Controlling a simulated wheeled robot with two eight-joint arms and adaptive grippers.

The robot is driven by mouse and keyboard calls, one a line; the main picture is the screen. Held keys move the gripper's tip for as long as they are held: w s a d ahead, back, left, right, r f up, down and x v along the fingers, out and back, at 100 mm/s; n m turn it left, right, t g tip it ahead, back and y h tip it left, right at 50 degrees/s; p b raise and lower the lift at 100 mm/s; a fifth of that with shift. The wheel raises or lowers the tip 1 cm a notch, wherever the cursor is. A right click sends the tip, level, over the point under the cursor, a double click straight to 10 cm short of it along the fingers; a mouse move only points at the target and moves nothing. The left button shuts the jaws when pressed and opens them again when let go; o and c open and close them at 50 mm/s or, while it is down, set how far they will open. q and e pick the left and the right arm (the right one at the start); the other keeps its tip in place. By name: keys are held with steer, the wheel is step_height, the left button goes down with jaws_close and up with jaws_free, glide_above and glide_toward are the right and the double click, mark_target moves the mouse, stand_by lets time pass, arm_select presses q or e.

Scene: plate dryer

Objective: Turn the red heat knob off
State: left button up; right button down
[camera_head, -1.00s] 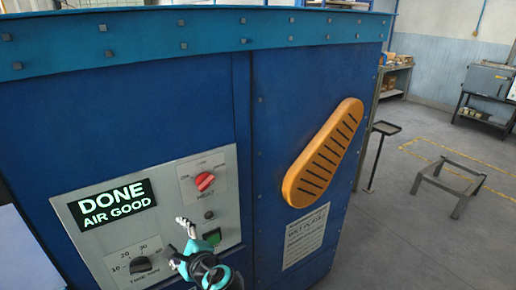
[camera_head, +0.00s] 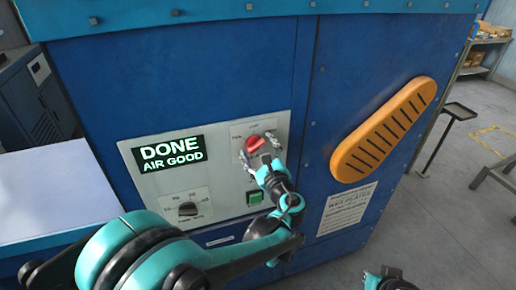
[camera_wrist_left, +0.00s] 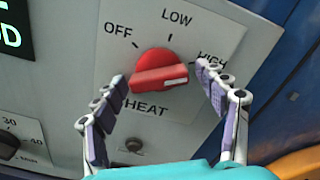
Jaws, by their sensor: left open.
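The red heat knob (camera_head: 255,143) is on the grey control panel (camera_head: 222,190) of the blue dryer. In the left wrist view the knob (camera_wrist_left: 158,70) has its white mark at the right, on the HIGH side, away from the OFF label (camera_wrist_left: 118,35). My left gripper (camera_head: 262,153) is open in front of the knob. In the left wrist view its fingers (camera_wrist_left: 160,78) stand on either side of the knob, with gaps visible. Whether a fingertip touches it I cannot tell. A part of what looks like my right gripper (camera_head: 387,280) shows at the bottom edge.
The panel also has a lit DONE AIR GOOD display (camera_head: 170,153), a black timer knob (camera_head: 187,209) and a green button (camera_head: 254,197). An orange slotted handle (camera_head: 383,130) sticks out at right. A pale table surface (camera_head: 60,195) is at left.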

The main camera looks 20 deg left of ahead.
arm_select(q)
steer(key=c, duration=1.2)
steer(key=shift+o, duration=0.2)
